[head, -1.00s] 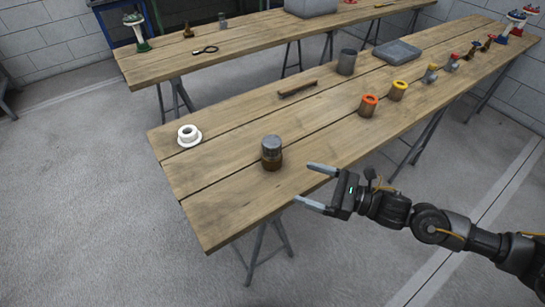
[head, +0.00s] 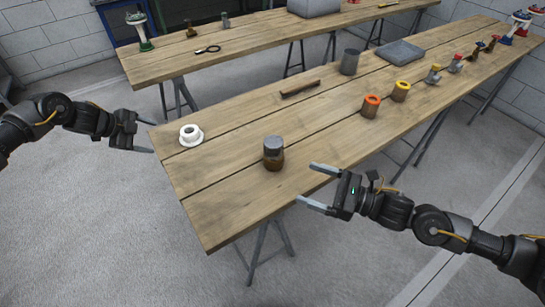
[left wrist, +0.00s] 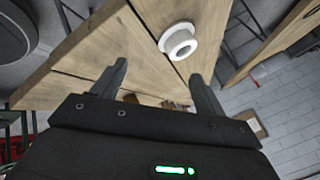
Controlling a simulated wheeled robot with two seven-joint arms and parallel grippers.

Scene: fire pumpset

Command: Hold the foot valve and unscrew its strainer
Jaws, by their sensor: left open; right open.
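The foot valve (head: 273,160) stands upright on the near end of the front wooden table. Its lower part is brown, and its grey strainer (head: 272,143) sits on top. My right gripper (head: 308,184) is open and empty beside the table's near edge, just right of the foot valve and apart from it. My left gripper (head: 146,136) is open and empty off the table's left end, near a white flanged ring. Its two fingers (left wrist: 155,85) also show open in the left wrist view. I cannot make out the foot valve in that view.
The white flanged ring (head: 191,135) lies at the table's left corner and also shows in the left wrist view (left wrist: 179,42). The board around the foot valve is clear.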

